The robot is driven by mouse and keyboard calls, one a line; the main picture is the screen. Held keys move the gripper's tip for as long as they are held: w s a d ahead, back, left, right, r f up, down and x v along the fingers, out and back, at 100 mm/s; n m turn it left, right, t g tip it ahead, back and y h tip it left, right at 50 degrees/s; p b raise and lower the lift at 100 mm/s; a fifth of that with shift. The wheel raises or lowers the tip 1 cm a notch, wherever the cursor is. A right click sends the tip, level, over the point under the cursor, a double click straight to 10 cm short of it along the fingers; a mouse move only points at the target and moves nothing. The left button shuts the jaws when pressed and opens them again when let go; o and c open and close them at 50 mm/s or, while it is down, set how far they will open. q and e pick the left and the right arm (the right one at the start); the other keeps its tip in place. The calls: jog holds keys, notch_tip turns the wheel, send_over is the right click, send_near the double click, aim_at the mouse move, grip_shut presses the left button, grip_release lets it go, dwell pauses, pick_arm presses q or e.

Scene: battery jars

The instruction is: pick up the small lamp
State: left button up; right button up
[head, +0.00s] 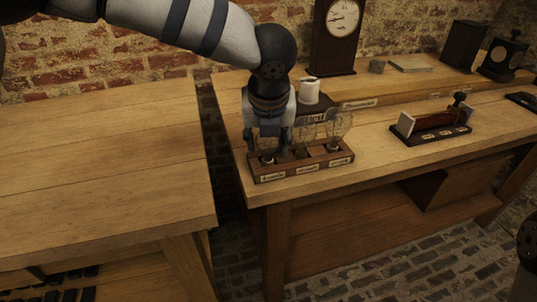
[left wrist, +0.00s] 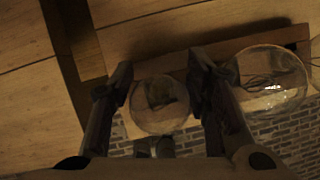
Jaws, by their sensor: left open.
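A wooden lamp rack (head: 300,171) with labelled places stands near the front left corner of the right bench. My left gripper (head: 269,147) points down over its left end, open. In the left wrist view, the small lamp (left wrist: 160,104), a round clear glass bulb, sits between the spread fingers of the gripper (left wrist: 160,82), with a gap to the right finger. In the head view the fingers mostly hide this lamp. A larger clear bulb (left wrist: 270,80) stands just right of the right finger. In the head view, clear bulbs (head: 338,124) show in the other places. My right gripper is not in view.
A white cylinder (head: 309,92) stands behind the rack. A clock (head: 341,25) and dark boxes (head: 461,44) stand at the back. A wooden device with a white end (head: 432,124) is to the right. Another bench (head: 95,160) at left is bare, across a gap.

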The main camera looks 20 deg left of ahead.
pick_arm(q)
jog(key=shift+r, duration=0.25)
jog(key=shift+c, duration=1.1)
jog(key=c, duration=0.6)
jog(key=shift+r, duration=0.1)
